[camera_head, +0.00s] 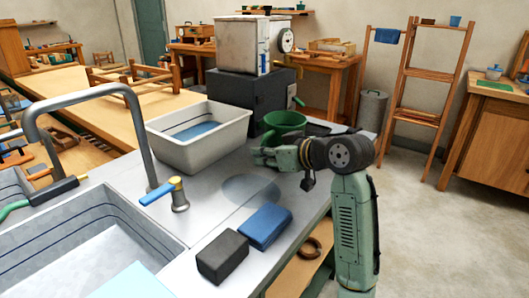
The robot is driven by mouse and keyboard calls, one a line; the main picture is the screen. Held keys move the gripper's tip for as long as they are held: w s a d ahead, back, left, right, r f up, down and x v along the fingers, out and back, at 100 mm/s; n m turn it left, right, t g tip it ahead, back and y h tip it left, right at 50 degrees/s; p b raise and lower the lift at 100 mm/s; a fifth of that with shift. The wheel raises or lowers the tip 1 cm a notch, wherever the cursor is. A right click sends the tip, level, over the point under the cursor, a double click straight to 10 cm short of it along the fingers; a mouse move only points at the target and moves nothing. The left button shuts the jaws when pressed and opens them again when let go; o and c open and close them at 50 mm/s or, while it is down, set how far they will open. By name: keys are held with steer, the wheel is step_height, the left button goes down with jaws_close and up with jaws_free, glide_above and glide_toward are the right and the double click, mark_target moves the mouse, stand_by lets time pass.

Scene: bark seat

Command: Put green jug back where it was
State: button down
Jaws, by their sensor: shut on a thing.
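The green jug (284,121) is at the right end of the metal counter, in front of the dark box. Its rim faces up and it looks upright. My gripper (266,148) is at the jug's near side, shut on it. The gripper and wrist hide the jug's lower part, so I cannot tell whether its base touches the counter. A round darker patch (250,188) shows on the counter just in front of the gripper.
A grey basin (199,141) stands left of the jug. The dark box (250,97) is behind it. A blue block (265,226) and a black block (223,257) lie near the counter's front edge. The faucet (147,135) and sink (90,250) are at left.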

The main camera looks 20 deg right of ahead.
steer(key=shift+f, duration=0.1)
steer(key=shift+f, duration=0.15)
steer(key=c, duration=1.7)
jaws_free()
steer(key=shift+o, duration=0.2)
steer(key=shift+s+d+r, duration=0.1)
steer(key=shift+s+r, duration=0.05)
steer(key=shift+r, duration=0.05)
steer(key=b+v, duration=0.2)
steer(key=v, duration=0.9)
steer(key=shift+s+r, duration=0.15)
steer(key=shift+s, duration=0.2)
steer(key=shift+d, duration=0.15)
